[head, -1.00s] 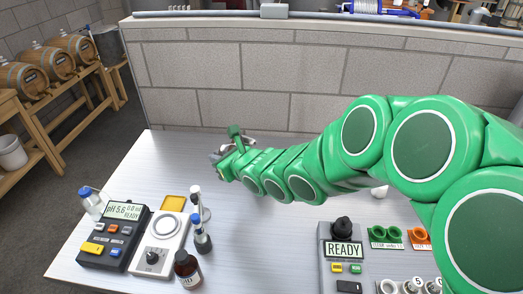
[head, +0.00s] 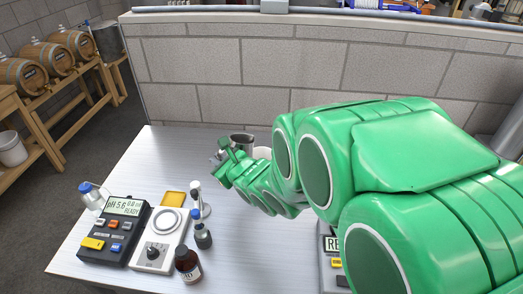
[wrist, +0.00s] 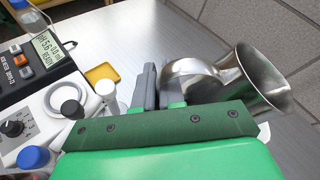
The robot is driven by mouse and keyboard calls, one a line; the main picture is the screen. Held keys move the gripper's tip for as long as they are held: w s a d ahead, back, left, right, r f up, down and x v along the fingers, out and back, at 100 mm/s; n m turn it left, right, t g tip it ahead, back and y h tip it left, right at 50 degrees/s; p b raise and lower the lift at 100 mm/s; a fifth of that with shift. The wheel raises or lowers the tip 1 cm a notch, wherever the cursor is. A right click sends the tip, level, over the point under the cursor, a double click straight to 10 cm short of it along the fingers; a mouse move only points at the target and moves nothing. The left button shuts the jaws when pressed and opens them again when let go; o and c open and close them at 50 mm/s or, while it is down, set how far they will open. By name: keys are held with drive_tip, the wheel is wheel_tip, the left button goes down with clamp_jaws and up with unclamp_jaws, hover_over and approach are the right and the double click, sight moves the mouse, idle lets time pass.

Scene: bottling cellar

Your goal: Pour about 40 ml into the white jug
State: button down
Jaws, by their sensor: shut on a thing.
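My gripper (head: 222,160) is shut on the handle side of a shiny metal pouring vessel (head: 242,140). In the wrist view my gripper's fingers (wrist: 160,92) sit at the left of this vessel (wrist: 245,80). Its wide mouth faces the upper right and it looks tilted in that view. I cannot see any liquid in it or flowing from it. A small white piece (head: 262,153), perhaps the white jug, shows behind my arm, right of the metal vessel. A white edge also shows beneath the vessel in the wrist view (wrist: 264,132). Most of it is hidden.
A pH meter (head: 124,208), a white device with a knob (head: 155,254), a yellow dish (head: 173,198), a white stand (head: 197,200) and small bottles (head: 187,265) occupy the table's left. A block wall (head: 200,80) rises behind. My arm hides much of the right.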

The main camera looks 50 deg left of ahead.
drive_tip(key=shift+s+a+f+n+t+p, duration=0.1)
drive_tip(key=shift+s+f+n+t+p, duration=0.25)
drive_tip(key=shift+f+n, duration=0.2)
drive_tip(key=shift+f, duration=0.35)
drive_tip(key=shift+s+a+f+n+t+y+p, duration=0.3)
drive_tip(key=shift+f+n+p, duration=0.2)
drive_tip(key=shift+p, duration=0.35)
drive_tip(key=shift+w+r, duration=0.1)
